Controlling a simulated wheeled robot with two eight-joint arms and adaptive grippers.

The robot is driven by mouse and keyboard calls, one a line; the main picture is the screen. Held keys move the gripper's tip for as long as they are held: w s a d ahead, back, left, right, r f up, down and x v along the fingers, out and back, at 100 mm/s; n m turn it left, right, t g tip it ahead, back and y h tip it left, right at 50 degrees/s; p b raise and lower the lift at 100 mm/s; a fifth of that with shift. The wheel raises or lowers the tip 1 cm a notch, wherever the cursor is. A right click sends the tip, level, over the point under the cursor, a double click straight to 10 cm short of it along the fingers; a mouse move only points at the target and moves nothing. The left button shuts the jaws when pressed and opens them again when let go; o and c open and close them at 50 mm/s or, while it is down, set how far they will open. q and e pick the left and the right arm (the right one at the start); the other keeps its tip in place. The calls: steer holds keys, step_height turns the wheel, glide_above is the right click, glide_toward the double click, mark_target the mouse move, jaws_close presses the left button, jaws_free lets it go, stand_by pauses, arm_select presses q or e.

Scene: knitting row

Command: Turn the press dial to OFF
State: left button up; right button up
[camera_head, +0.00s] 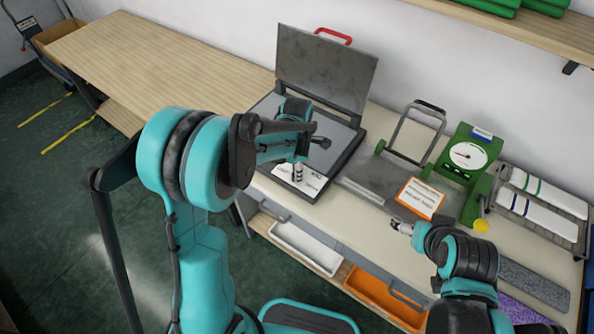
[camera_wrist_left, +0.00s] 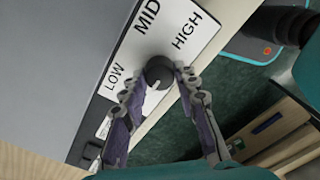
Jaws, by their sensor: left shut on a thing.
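The press (camera_head: 312,135) stands open on the bench, its grey lid (camera_head: 325,68) raised with a red handle on top. Its white label panel (camera_head: 311,183) is at the front edge. In the left wrist view the round dark dial (camera_wrist_left: 159,71) sits by the words LOW, MID and HIGH; a pale mark shows on its lower side. No OFF word can be read, as a finger covers part of the label. My left gripper (camera_wrist_left: 155,85) is shut on the dial, one finger each side. My right gripper (camera_head: 400,229) hangs near the bench's front edge; its jaws are too small to read.
Right of the press are a grey metal frame (camera_head: 408,140), an orange-edged card (camera_head: 420,198), a green dial scale (camera_head: 468,155) and a rack of white rolls (camera_head: 545,205). Below are a white bin (camera_head: 305,247) and an orange bin (camera_head: 382,298). The bench's left end (camera_head: 150,60) is clear.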

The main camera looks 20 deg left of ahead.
arm_select(q)
steer(key=o, duration=1.2)
steer(key=shift+c, duration=0.2)
step_height(320, 180, up, 12)
